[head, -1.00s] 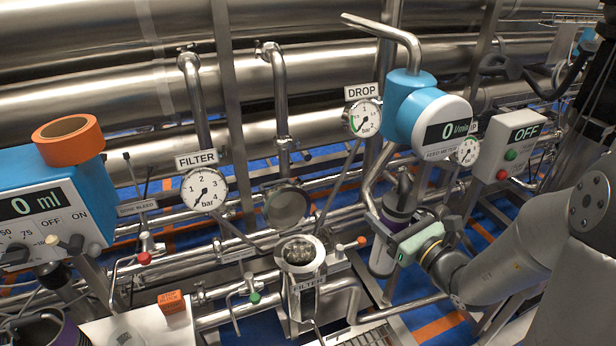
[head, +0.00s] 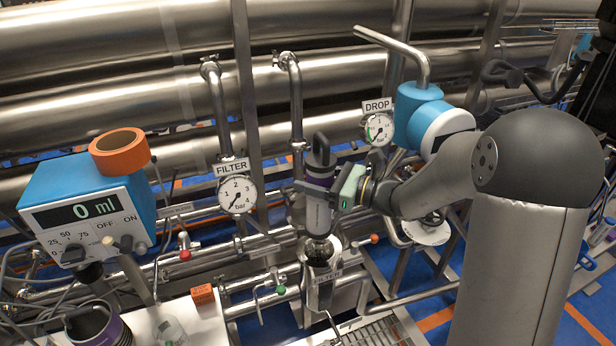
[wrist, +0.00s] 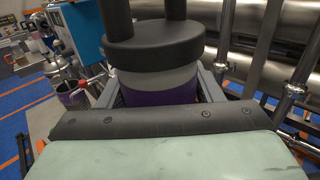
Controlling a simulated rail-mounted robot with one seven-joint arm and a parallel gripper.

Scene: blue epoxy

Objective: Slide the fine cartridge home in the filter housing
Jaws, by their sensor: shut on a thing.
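The cartridge (head: 318,209) is a grey cylinder with a purple band and a dark cap with a handle on top. It stands roughly upright in the head view. My gripper (head: 322,187) is shut on its upper part, coming from the right. In the wrist view the cartridge's dark cap (wrist: 155,48) and purple band show between the fingers (wrist: 165,88).
The FILTER gauge (head: 238,194) and DROP gauge (head: 378,130) stand close behind on either side. A blue dosing box (head: 95,205) with orange tape (head: 120,152) is at left. A green-handled valve (head: 280,290) is left of the housing, an orange-handled one (head: 374,239) right.

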